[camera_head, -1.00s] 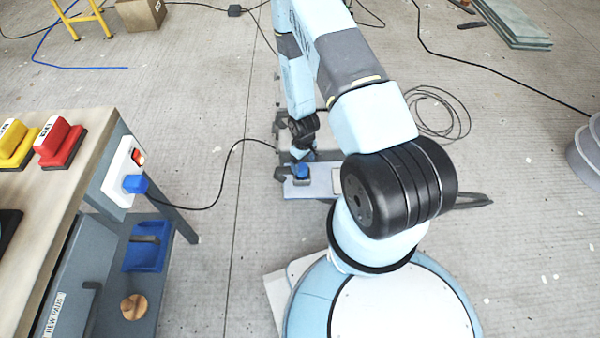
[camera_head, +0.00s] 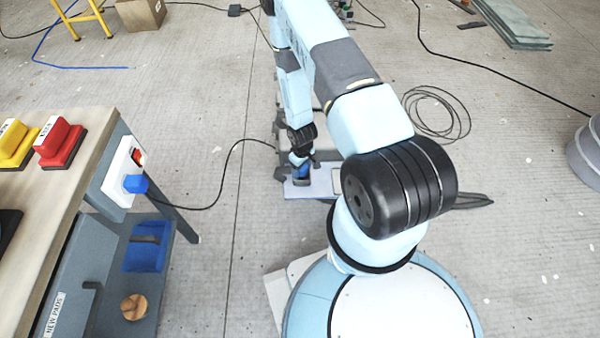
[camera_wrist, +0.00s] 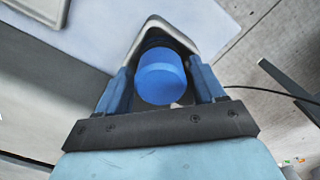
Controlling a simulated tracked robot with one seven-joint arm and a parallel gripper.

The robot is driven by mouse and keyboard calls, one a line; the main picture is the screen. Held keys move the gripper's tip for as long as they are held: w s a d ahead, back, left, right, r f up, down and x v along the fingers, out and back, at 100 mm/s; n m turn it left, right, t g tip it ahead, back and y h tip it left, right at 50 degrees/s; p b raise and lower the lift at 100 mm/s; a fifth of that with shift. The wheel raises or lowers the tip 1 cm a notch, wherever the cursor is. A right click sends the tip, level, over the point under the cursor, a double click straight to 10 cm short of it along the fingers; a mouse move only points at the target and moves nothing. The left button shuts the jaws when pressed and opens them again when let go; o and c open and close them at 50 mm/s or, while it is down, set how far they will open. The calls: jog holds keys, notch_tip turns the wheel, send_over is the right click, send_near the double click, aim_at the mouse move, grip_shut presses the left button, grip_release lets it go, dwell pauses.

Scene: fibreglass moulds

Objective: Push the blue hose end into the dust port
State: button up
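A blue round hose end (camera_wrist: 161,80) fills the space between my fingers in the wrist view. A dark ring and a pale rounded rim surround its far side. My gripper (camera_wrist: 160,75) has one finger on each side of it, with narrow gaps appearing between finger and blue piece, so it looks open around it. In the head view my gripper (camera_head: 301,168) points down low over a pale board on the floor, and the blue piece shows there (camera_head: 302,182). I cannot make out the dust port for certain; the pale rim may belong to it.
A workbench (camera_head: 62,200) stands at the left with yellow (camera_head: 17,143) and red (camera_head: 60,143) blocks on top. A black cable runs from a blue plug (camera_head: 135,184) on its side towards the board. A coiled cable (camera_head: 437,113) lies on the open floor at the right.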

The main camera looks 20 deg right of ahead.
jog(key=c, duration=0.7)
jog(key=shift+c, duration=0.2)
